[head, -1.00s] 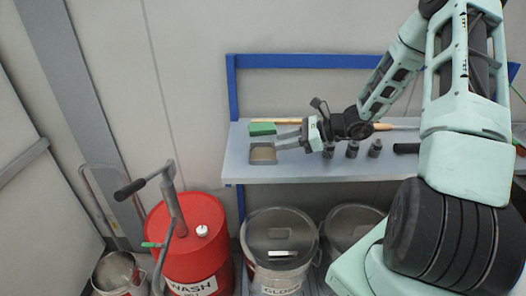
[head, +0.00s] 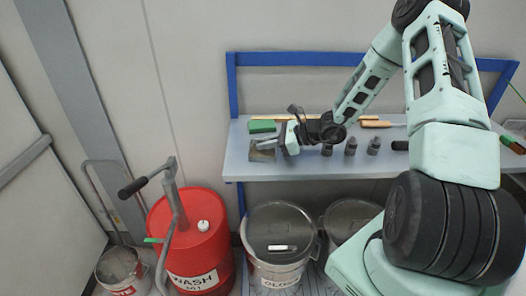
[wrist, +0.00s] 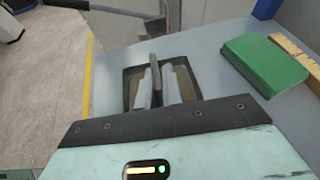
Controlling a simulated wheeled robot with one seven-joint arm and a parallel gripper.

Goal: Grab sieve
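The sieve is a small square tray with a dark rim and a brownish floor. It sits near the left end of the bench (head: 310,168) in the head view (head: 260,154) and lies under my fingers in the wrist view (wrist: 131,78). My gripper (wrist: 162,88) reaches over it with its two pale fingers a little apart. A thin dark grey upright piece shows between the fingers; I cannot tell if it belongs to the sieve. No firm grip is visible. In the head view the gripper partly covers the sieve's right side.
Several dark small cylinders (head: 350,147) stand to the right. Below are a red wash drum (head: 190,245) with a pump and grey lidded buckets (head: 280,230).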

